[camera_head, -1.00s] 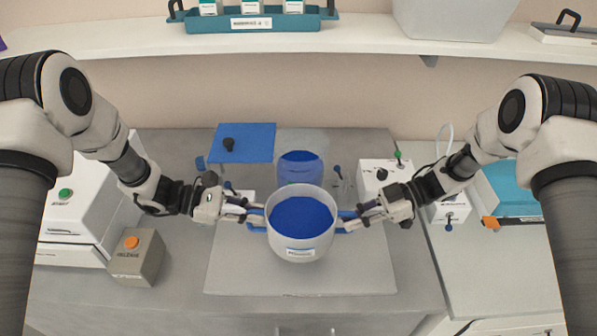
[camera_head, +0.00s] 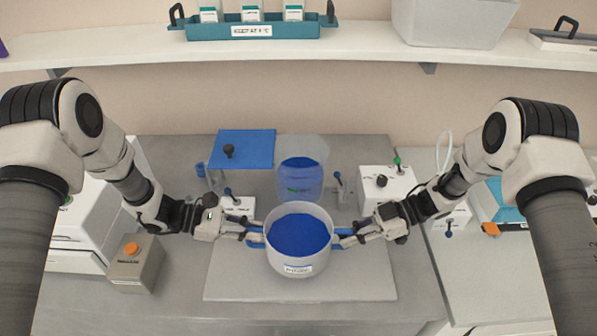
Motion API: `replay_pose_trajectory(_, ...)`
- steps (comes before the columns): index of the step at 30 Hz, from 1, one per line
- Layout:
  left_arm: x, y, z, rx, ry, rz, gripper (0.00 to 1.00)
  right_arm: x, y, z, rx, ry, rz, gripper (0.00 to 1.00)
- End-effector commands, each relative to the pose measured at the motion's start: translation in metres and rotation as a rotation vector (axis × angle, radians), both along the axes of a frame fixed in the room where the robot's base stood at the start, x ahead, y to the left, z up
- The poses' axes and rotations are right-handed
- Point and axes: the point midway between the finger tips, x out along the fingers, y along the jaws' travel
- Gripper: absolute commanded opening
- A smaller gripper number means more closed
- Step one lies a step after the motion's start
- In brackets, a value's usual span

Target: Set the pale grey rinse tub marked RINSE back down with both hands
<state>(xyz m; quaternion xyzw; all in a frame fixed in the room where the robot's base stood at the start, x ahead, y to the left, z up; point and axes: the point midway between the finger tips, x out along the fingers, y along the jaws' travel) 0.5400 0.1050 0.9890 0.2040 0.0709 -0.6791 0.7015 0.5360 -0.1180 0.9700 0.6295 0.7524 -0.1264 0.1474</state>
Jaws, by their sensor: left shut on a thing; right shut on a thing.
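The pale grey rinse tub (camera_head: 297,264) holds blue liquid and has a label on its front that is too small to read. It is upright over the light grey mat (camera_head: 235,287); I cannot tell whether its base touches the mat. My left gripper (camera_head: 254,237) is shut on the tub's blue left handle (camera_head: 251,245). My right gripper (camera_head: 343,239) is shut on its blue right handle, mostly hidden by the fingers. The tub looks level between them.
Behind the tub stands a clear container (camera_head: 302,175) with blue contents. A blue plate (camera_head: 245,149) lies at the back left. A box with an orange button (camera_head: 135,262) is at left. A white box with knobs (camera_head: 386,188) is behind right. The mat's front is clear.

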Motion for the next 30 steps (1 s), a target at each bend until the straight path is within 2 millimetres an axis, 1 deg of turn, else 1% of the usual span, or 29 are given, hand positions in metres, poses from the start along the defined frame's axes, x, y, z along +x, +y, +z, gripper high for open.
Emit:
replay_pose_trajectory(22, 0.000, 0.000, -0.026, 0.000, 0.000, -0.003, 0.00, 0.002, 0.000, -0.025, 0.002, -0.001, -0.004, 0.00)
replay_pose_trajectory(30, 0.000, 0.000, -0.028, 0.000, -0.001, -0.004, 0.00, 0.002, 0.000, -0.027, 0.002, -0.001, -0.003, 0.00)
